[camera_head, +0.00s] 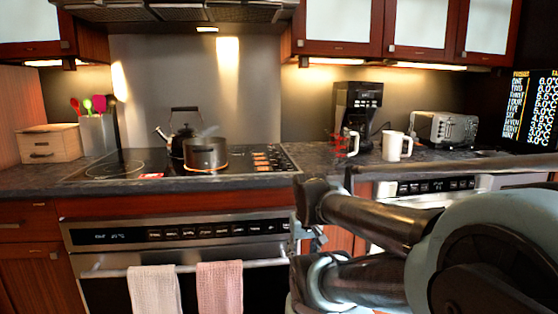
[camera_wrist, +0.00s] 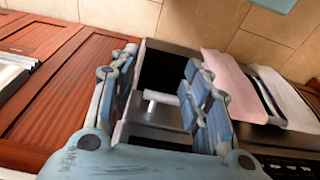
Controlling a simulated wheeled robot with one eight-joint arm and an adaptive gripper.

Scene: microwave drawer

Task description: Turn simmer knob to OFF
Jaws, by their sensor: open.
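The cooktop (camera_head: 130,172) is at the left in the head view. A steaming pot (camera_head: 205,155) stands on it, with an orange glow under its base. A block of orange-lit controls (camera_head: 272,158) is at the cooktop's right end; they are too small to tell which is the simmer knob or how it is set. My gripper (camera_wrist: 160,65) is open in the wrist view, its two fingers spread. The end of the pale oven handle (camera_wrist: 160,97) shows between and beyond the fingers. No knob shows in the wrist view.
A kettle (camera_head: 183,132) stands behind the pot. The oven door below has a long handle (camera_head: 105,272) with a white towel (camera_head: 154,291) and a pink towel (camera_head: 219,288). Mugs (camera_head: 396,146), a coffee maker (camera_head: 356,108) and a toaster (camera_head: 443,130) stand on the right counter.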

